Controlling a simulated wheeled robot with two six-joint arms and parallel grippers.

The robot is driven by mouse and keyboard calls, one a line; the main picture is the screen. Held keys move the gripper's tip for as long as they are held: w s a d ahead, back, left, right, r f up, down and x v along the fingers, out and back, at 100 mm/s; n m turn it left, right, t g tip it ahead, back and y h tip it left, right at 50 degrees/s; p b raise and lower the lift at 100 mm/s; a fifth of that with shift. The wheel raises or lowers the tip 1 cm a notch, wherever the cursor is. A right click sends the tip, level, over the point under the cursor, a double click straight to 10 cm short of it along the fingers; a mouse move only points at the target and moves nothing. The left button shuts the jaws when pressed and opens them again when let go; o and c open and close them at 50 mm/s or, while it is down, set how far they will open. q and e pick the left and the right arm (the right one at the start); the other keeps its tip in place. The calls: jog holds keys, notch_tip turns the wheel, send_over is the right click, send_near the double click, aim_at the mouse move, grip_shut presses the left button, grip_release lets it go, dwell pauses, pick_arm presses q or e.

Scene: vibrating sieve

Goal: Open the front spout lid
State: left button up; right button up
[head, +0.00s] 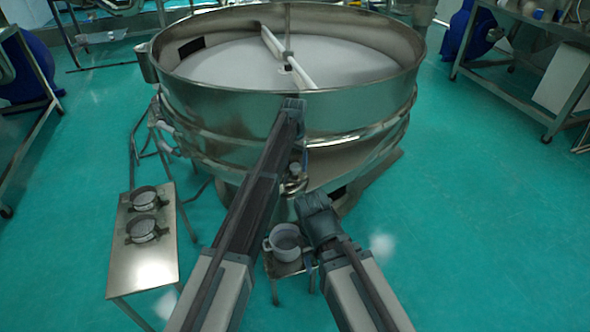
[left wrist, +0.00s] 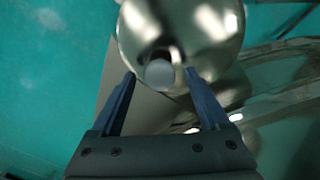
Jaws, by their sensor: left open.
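The front spout lid (left wrist: 198,28) is a shiny round metal cover with a pale knob (left wrist: 160,73), seen close up in the left wrist view. In the head view the spout area (head: 294,182) is low on the sieve's front, partly hidden by my left arm. My left gripper (left wrist: 159,76) is open, with its two blue fingers on either side of the knob. I cannot tell whether they touch it. My right arm ends just right of the spout in the head view, and its fingers do not show clearly.
The large round metal sieve (head: 350,120) holds white powder. A small stand with a metal pot (head: 285,243) is below the spout. A steel side table (head: 143,268) with two round fittings (head: 144,199) stands at left.

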pick_arm(q)
grip_shut()
dwell(0.5)
dwell(1.0)
